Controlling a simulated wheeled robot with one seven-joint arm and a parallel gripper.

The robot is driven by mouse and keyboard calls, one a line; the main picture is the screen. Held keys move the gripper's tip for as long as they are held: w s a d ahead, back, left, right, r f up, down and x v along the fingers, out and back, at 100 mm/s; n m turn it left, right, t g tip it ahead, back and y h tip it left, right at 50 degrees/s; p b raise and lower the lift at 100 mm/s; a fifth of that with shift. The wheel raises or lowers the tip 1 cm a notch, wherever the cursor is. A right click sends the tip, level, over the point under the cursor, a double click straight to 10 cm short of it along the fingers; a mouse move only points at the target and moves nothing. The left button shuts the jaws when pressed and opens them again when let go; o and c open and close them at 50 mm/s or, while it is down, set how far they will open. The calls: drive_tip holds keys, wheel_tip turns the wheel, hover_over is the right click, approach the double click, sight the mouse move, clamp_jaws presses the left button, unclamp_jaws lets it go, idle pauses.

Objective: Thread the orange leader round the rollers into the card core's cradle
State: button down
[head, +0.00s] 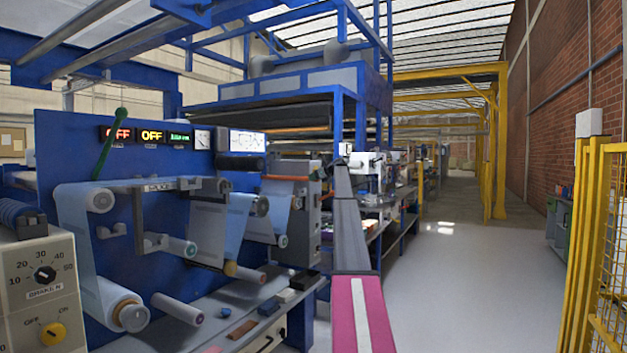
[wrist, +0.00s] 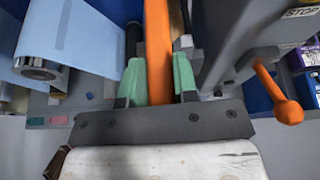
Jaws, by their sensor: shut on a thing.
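In the wrist view the orange leader (wrist: 157,28) runs as a strip up from between the green fingertips of my gripper (wrist: 158,78). My gripper is shut on it. In the head view several rollers stick out from the blue panel (head: 65,155), among them a large lower-left film roll (head: 130,316) and a bare pale roller (head: 178,311). Pale blue film (head: 208,228) hangs between rollers. I cannot make out my gripper, the leader, or for certain the card core and its cradle in the head view.
In the wrist view a film roll (wrist: 38,68) is left of my gripper, and an orange-knobbed lever (wrist: 286,108) and a grey housing (wrist: 225,45) are close on the right. In the head view the floor (head: 465,290) is clear up to the yellow mesh fence (head: 603,260).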

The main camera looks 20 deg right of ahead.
drive_tip(key=shift+f, duration=0.1)
drive_tip(key=shift+f, duration=0.8)
drive_tip(key=shift+f, duration=1)
drive_tip(key=shift+f, duration=0.85)
drive_tip(key=shift+f, duration=0.65)
